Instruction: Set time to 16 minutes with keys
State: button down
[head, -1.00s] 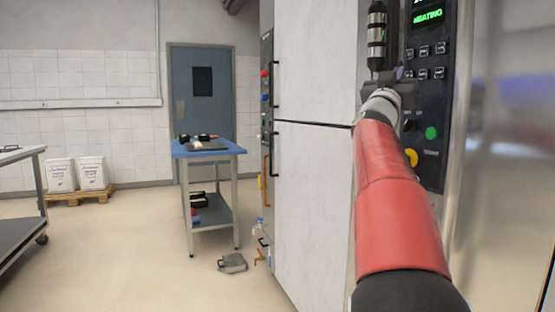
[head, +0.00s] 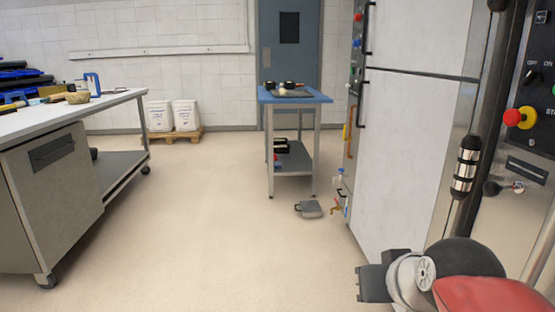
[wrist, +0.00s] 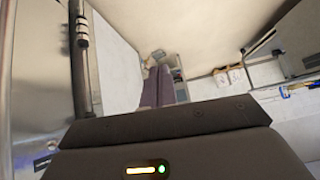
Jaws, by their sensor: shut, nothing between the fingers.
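The oven's dark control panel (head: 530,60) is at the right edge of the head view and cut off by the frame. It shows a dark OFF/ON switch (head: 530,78), part of a green button (head: 553,90) and a red knob on yellow (head: 520,117). The timer display and keypad are outside the head view. My gripper's two purplish fingers (wrist: 156,87) are together and empty in the wrist view. They point out over the floor, away from the panel. In the head view my wrist is low at right, below the panel, with the fingertips hard to make out.
A vertical handle with a ribbed metal grip (head: 466,165) stands beside the panel. White cabinet doors (head: 405,140) are left of it. A blue-topped cart (head: 295,95), a grey box on the floor (head: 309,208) and a workbench (head: 70,110) stand further off. Open floor lies between.

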jog(key=s+f+g, duration=0.3)
jog(key=s+f, duration=0.5)
jog(key=shift+s+a+h, duration=0.2)
jog(key=shift+a+h, duration=0.2)
jog(key=shift+a, duration=0.05)
dwell(0.8)
